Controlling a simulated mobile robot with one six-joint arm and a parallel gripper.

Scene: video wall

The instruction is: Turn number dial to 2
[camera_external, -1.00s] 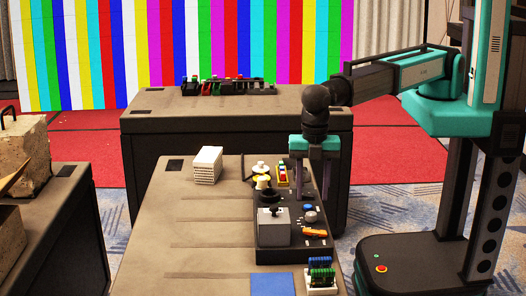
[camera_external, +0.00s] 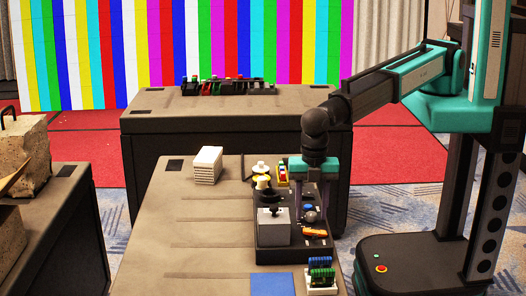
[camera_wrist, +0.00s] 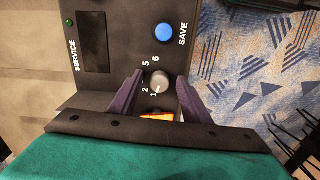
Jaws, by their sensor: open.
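The number dial is a round grey knob (camera_wrist: 158,82) on the black control panel (camera_wrist: 133,20). In the wrist view the printed numbers 1, 2, 5 and 6 show around it; its pointer is too small to read with certainty. In the external view the knob (camera_external: 310,216) sits toward the panel's right side. My gripper (camera_wrist: 160,86) is open, with its two dark fingers on either side of the dial. I cannot tell whether either finger touches it. In the external view my gripper (camera_external: 310,207) points down over the panel.
A blue SAVE button (camera_wrist: 164,33) is close beyond the dial. An orange part (camera_external: 314,233) lies just nearer the camera. A grey box with a stick (camera_external: 273,225) stands left on the panel. White blocks (camera_external: 206,165) stand on the table; its left half is mostly clear.

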